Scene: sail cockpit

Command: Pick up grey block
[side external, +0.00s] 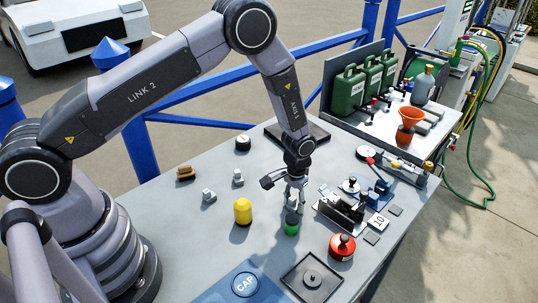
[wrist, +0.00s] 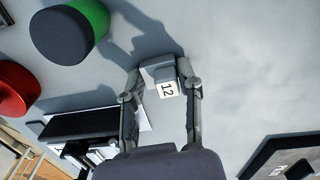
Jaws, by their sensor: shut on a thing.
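My gripper (side external: 295,193) points down at the table and is shut on a small grey block (wrist: 153,71). In the wrist view the two fingers of my gripper (wrist: 161,80) stand on either side of the block, which bears a white label reading 12. In the side view my fingers mostly hide this block. I cannot tell whether it touches the table. Two other small grey pieces, one (side external: 238,177) and another (side external: 209,196), lie on the table left of my gripper.
A green cylinder with a dark top (side external: 291,225) stands close to my gripper. A yellow cylinder (side external: 243,211) is to the left. A red round piece (side external: 342,246) and a dark tray (side external: 312,279) are in front. A black fixture (side external: 342,211) stands to the right.

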